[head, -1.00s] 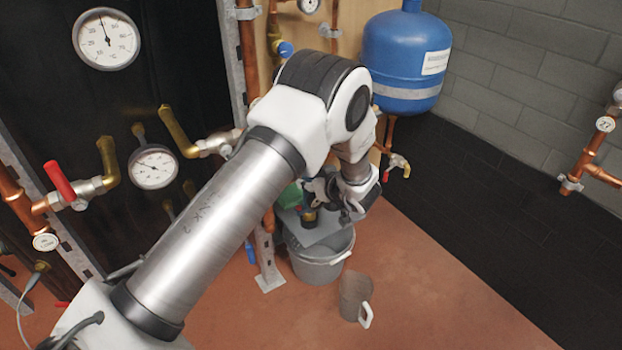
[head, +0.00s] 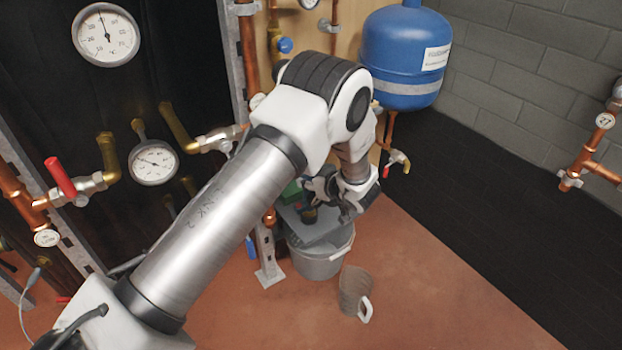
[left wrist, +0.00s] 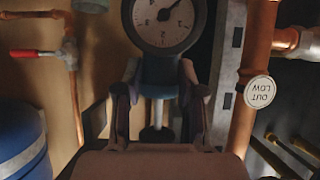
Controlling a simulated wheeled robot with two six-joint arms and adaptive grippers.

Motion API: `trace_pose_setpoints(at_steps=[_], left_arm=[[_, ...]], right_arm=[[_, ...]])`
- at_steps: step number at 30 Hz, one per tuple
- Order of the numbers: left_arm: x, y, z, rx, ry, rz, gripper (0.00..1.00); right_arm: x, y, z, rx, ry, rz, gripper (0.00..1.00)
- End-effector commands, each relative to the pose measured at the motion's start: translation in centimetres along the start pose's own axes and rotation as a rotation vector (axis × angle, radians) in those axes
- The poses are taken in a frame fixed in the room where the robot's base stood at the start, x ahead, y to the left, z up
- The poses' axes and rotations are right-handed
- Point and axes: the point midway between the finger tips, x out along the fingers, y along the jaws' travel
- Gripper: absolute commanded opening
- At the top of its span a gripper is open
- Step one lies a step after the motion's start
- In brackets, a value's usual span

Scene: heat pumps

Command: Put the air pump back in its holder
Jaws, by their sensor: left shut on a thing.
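My left gripper (head: 320,197) is low beside the copper pipework, above a grey bucket, and partly hidden by its own wrist. In the left wrist view its two fingers (left wrist: 158,105) are shut on a blue-grey body below a round white dial (left wrist: 163,22); I take this to be the air pump (left wrist: 158,72). In the head view a small dark part (head: 309,214) shows under the fingers, over a grey plate (head: 312,232). I cannot tell whether that plate is the holder or whether the pump touches it. My right gripper is not in view.
A grey bucket (head: 318,263) stands below the plate, with a brown jug (head: 354,290) on the floor beside it. A blue tank (head: 405,55) hangs behind. A metal upright (head: 267,255) and copper pipes are close left of the gripper. The floor at right is clear.

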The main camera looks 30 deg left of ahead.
Motion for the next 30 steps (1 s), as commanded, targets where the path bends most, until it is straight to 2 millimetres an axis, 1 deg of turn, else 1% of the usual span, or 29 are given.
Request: trace_pose_setpoints(at_steps=[22, 23, 24, 25, 30], left_arm=[[0.39, 0.02, 0.65, -0.001, 0.002, 0.001, 0.00], [0.39, 0.02, 0.65, -0.001, 0.002, 0.001, 0.43], [0.39, 0.02, 0.65, -0.001, 0.002, 0.001, 0.57], [0.39, 0.02, 0.66, -0.001, 0.001, 0.001, 0.67], [0.40, 0.00, 0.70, 0.000, 0.001, 0.000, 0.68]], right_arm=[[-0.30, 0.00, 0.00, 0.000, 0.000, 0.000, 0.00], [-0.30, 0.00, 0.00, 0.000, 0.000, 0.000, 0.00], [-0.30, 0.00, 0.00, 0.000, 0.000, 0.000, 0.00], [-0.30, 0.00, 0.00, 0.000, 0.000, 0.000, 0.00], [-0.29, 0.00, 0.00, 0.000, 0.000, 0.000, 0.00]])
